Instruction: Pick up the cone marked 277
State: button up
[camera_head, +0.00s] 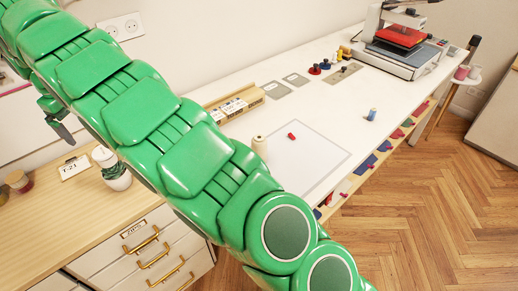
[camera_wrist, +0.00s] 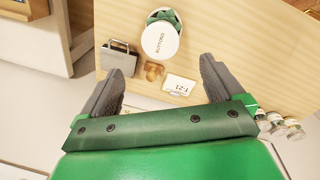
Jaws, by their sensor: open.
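No marking 277 is readable in either view. A cream thread cone (camera_head: 259,146) stands upright on the white table, just beyond my green arm. A blue cone or spool (camera_head: 372,115) stands farther right on the same table. Pink and grey cones (camera_head: 462,73) stand on a small stool at the far right. My gripper (camera_wrist: 161,66) is open and empty, its two grey fingers wide apart over the wooden counter. In the head view only part of the gripper (camera_head: 57,118) shows at the left, far from the cones; the arm hides the rest.
On the white table (camera_head: 335,110) are a small red object (camera_head: 291,136), cardboard boxes (camera_head: 238,103) and a red-topped press (camera_head: 400,42). Open floor lies right.

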dwell(0.4)
jog(key=shift+c, duration=1.4)
